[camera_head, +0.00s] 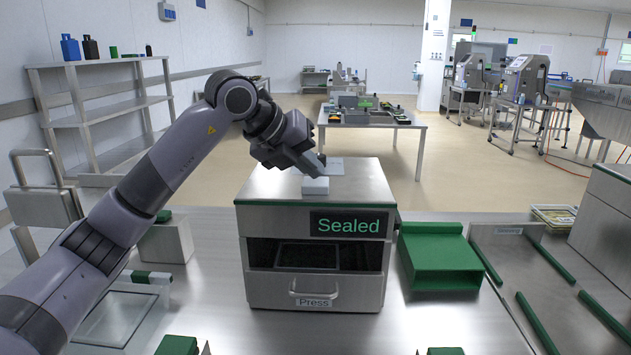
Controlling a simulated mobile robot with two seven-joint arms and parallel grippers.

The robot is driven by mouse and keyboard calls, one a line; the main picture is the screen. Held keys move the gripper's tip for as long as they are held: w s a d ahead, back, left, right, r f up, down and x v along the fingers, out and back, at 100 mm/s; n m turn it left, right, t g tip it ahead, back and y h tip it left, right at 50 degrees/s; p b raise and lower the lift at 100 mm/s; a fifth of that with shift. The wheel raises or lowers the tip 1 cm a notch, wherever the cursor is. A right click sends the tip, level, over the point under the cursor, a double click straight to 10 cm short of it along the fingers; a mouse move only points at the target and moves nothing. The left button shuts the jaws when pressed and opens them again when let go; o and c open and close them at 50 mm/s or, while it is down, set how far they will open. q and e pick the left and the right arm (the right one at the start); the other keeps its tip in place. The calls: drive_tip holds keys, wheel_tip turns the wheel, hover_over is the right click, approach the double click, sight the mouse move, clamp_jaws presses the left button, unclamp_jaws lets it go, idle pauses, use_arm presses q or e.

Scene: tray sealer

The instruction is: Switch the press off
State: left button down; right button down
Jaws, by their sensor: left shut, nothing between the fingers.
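The press (258,222) is a steel box standing on the steel bench. Its front carries a dark display (348,225) with the green word "Sealed", an open slot with a dark tray (307,256) inside, and a lower drawer with a handle, labelled "Press" (314,302). A small pale block (315,186) sits on the press top, with a flat grey plate behind it. My left gripper (318,168) is shut and empty, its tip just above or touching the pale block; I cannot tell which. My right gripper is not in view.
A green chute (440,258) stands right of the press, beside a steel surface with green rails (540,325). A grey box (165,240) stands to the left. A shelf (100,105) and another table (372,122) are farther back.

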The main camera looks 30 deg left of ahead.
sight(311, 182)
use_arm(q)
drive_tip(key=shift+f, duration=0.15)
idle(0.3)
drive_tip(key=shift+r+p, duration=0.55)
wheel_tip(311, 182, up, 6)
drive_tip(key=p, duration=0.5)
drive_tip(key=shift+p, duration=0.3)
idle(0.3)
